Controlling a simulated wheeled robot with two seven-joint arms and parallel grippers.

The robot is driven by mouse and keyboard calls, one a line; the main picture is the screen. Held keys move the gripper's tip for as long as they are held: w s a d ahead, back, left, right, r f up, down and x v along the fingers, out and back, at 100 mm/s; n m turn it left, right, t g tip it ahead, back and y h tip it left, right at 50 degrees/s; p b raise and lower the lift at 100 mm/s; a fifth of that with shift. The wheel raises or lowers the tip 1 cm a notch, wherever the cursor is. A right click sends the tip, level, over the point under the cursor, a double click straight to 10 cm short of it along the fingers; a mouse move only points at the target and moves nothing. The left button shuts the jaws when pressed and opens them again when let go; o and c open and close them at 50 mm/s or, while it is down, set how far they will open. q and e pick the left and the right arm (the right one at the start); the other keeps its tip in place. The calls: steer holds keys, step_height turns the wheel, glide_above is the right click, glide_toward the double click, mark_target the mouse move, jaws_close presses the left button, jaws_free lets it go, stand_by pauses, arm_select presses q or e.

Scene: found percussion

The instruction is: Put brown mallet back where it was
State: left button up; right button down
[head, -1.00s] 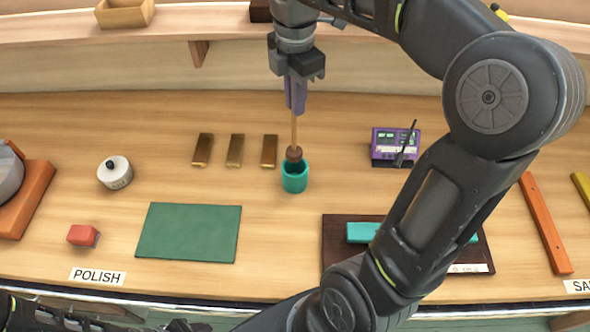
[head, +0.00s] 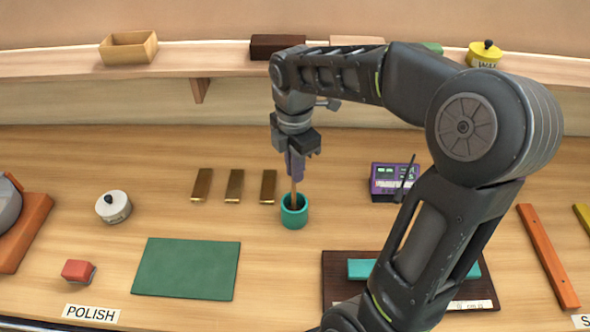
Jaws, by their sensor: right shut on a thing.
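The brown mallet (head: 294,200) is upright, its thin wooden handle in my right gripper (head: 296,170). Its head is down inside the teal cup (head: 295,218), hidden by the cup's wall. My right gripper points straight down and is shut on the handle just above the cup's rim. I cannot tell whether the mallet's head touches the cup's bottom. My left gripper is not in view.
Three brass bars (head: 235,186) lie left of and behind the cup. A purple device (head: 394,180) stands to the right. A green mat (head: 187,268) lies front left. A dark board with a teal bar (head: 372,269) lies front right, partly behind my right arm.

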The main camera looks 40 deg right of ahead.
steer(key=shift+f, duration=0.3)
steer(key=c, duration=1.5)
jaws_free()
steer(key=shift+r, duration=0.15)
step_height(320, 180, up, 7)
steer(key=shift+r+p, duration=0.15)
steer(key=shift+p, duration=0.15)
